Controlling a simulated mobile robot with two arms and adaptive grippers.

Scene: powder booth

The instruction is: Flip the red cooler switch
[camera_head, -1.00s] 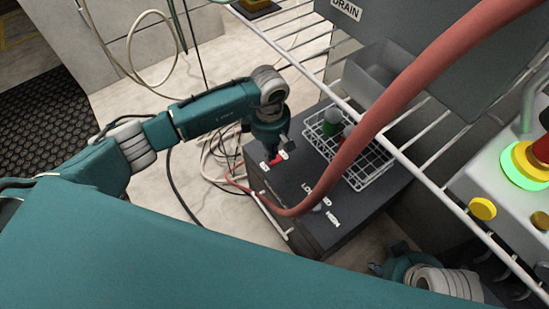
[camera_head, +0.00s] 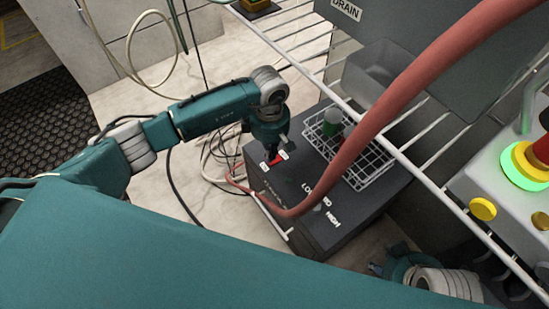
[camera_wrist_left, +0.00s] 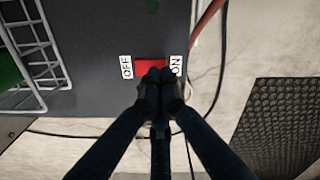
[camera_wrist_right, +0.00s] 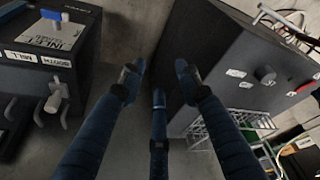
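The red cooler switch (camera_head: 279,158) sits on top of the dark grey cooler box (camera_head: 285,199), near its left corner. In the left wrist view the switch (camera_wrist_left: 147,67) lies between an OFF label (camera_wrist_left: 126,67) and an ON label (camera_wrist_left: 177,65). My left gripper (camera_wrist_left: 158,76) has its fingertips together at the switch, over its ON side, and hides part of it; I cannot tell whether they touch. It points down at the switch in the head view (camera_head: 272,153). My right gripper (camera_wrist_right: 157,75) is open and empty, beside the cooler's dark side.
A white wire basket (camera_head: 368,178) with a green-topped item stands on the cooler. A red hose (camera_head: 365,130) crosses over the cooler, and white rack bars (camera_head: 410,165) run beside it. A panel with a yellow button (camera_head: 483,208) is at right. Cables lie on the floor.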

